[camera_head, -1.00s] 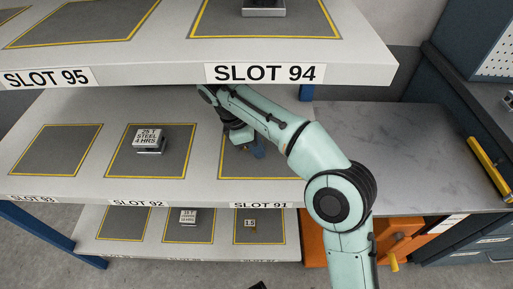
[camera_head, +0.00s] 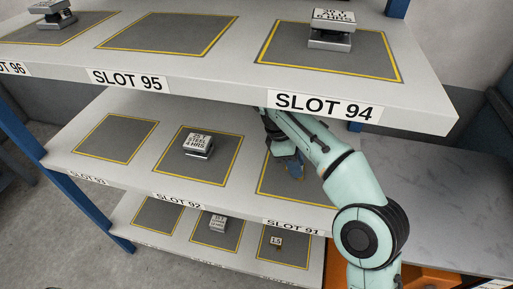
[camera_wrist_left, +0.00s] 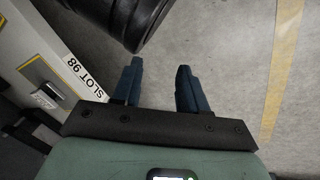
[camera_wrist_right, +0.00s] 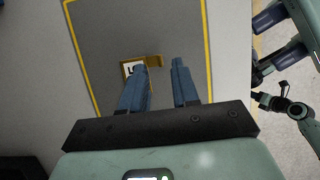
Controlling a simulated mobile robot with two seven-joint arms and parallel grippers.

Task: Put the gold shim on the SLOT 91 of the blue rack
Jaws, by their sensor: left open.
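The gold shim (camera_wrist_right: 153,61), a small gold piece with a white label, lies on the dark pad of SLOT 91 in the right wrist view. One finger partly hides it. The SLOT 91 label (camera_head: 292,227) is on the middle shelf's front edge of the blue rack, in the head view. My right gripper (camera_head: 291,168) is over that pad; in its wrist view (camera_wrist_right: 158,66) its fingers are apart, with the shim just past the tips, not clasped. My left gripper (camera_wrist_left: 159,66) is open and empty above the floor, outside the head view.
A steel block (camera_head: 198,145) sits in SLOT 92. Another block (camera_head: 331,28) sits in SLOT 94 on the shelf above. A grey worktop (camera_head: 440,190) is right of the rack.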

